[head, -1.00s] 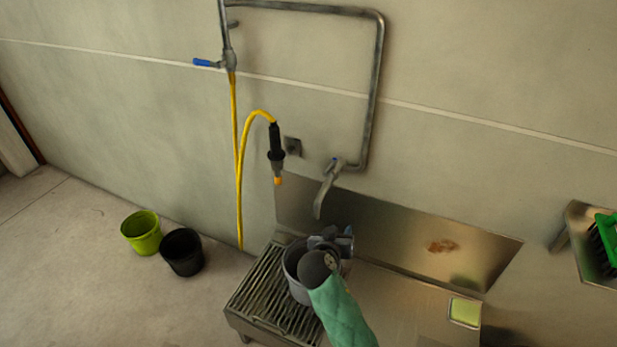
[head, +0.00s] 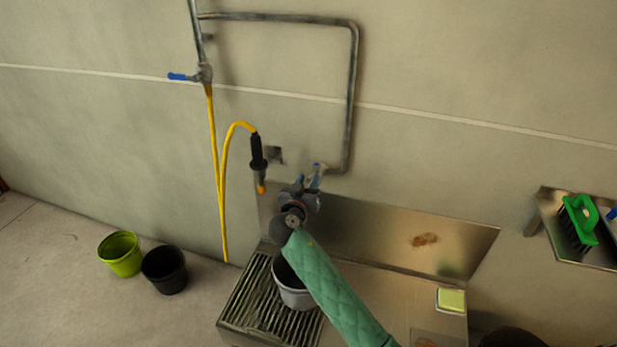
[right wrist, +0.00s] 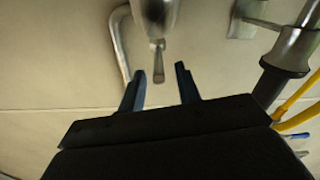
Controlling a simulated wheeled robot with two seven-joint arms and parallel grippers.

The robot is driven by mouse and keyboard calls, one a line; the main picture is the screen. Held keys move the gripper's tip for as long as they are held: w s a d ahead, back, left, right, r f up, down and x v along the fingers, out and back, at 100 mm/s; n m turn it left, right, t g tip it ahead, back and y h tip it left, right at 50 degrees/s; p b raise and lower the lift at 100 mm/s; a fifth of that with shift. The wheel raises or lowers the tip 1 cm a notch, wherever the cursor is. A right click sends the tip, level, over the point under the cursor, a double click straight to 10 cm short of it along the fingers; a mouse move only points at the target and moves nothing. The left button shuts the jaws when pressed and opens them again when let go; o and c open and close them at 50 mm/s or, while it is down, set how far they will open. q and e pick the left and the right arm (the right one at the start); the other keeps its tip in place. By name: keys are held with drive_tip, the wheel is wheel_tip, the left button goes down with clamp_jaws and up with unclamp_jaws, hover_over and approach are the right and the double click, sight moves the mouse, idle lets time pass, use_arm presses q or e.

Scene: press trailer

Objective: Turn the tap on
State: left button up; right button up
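The tap (head: 322,180) is a metal wall tap at the lower end of the grey pipe, with a small blue part showing on top. My right gripper (head: 301,188) is just in front of it and hides its spout in the head view. In the right wrist view my right gripper (right wrist: 161,78) is open, its two dark fingers apart. The tap (right wrist: 155,12) shows beyond them, with a narrow metal lever pointing down toward the gap between the fingertips. I cannot tell whether they touch. My left gripper is not in view.
A grey pot (head: 294,291) stands on the slatted grate (head: 245,305) below my right arm. A yellow hose (head: 215,150) with a black nozzle (head: 257,152) hangs left of the tap. Green (head: 121,254) and black (head: 165,270) buckets stand on the floor. A sponge (head: 451,299) lies at right.

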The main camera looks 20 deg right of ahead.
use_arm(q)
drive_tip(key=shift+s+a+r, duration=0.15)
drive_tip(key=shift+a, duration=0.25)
use_arm(e)
drive_tip(key=shift+w+d, duration=0.35)
drive_tip(key=shift+w, duration=0.15)
clamp_jaws()
